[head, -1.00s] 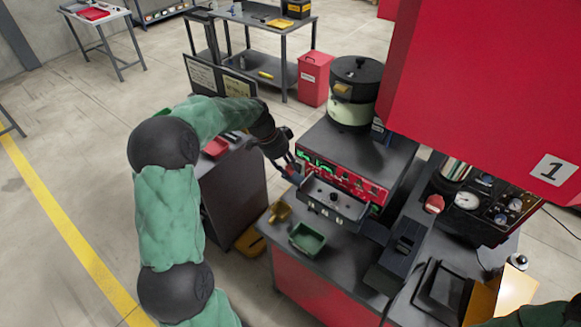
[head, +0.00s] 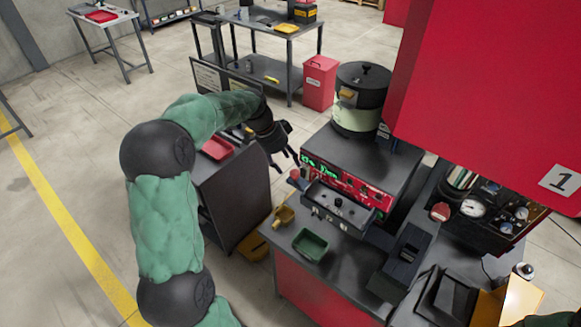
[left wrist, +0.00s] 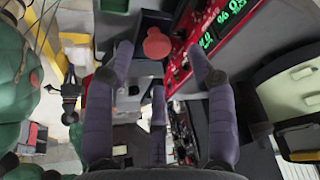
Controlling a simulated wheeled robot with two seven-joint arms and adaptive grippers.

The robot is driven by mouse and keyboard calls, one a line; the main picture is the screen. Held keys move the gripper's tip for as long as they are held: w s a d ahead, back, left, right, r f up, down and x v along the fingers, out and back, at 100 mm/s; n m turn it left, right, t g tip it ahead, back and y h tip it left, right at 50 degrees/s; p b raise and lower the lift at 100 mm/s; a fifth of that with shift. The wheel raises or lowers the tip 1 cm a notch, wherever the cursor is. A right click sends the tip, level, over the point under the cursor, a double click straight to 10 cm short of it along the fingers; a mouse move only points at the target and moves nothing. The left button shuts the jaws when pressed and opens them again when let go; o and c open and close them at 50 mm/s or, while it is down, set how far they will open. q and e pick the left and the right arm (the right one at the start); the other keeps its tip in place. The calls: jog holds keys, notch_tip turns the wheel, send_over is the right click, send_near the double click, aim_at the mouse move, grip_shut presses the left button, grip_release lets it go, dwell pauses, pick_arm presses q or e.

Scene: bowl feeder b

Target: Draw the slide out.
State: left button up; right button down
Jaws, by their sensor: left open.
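The slide, a grey shallow drawer (head: 325,207), stands out below the red front panel (head: 345,180) of the bowl feeder. Small dark pieces show at it, too small to tell apart. My left gripper (head: 284,162) is open and empty, left of the panel and above and left of the drawer, apart from it. The red panel with green digits (left wrist: 222,22) shows there beyond the right finger; I cannot make out the drawer there. My right gripper is out of view.
A lidded bowl (head: 360,92) stands on the feeder. A green tray (head: 310,243) and a yellow scoop-like piece (head: 283,216) lie on the bench in front. A large red housing (head: 490,90) hangs over the right side. A grey cabinet (head: 235,200) stands left.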

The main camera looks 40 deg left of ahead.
pick_arm(q)
jog(key=v, duration=0.8)
dwell(0.4)
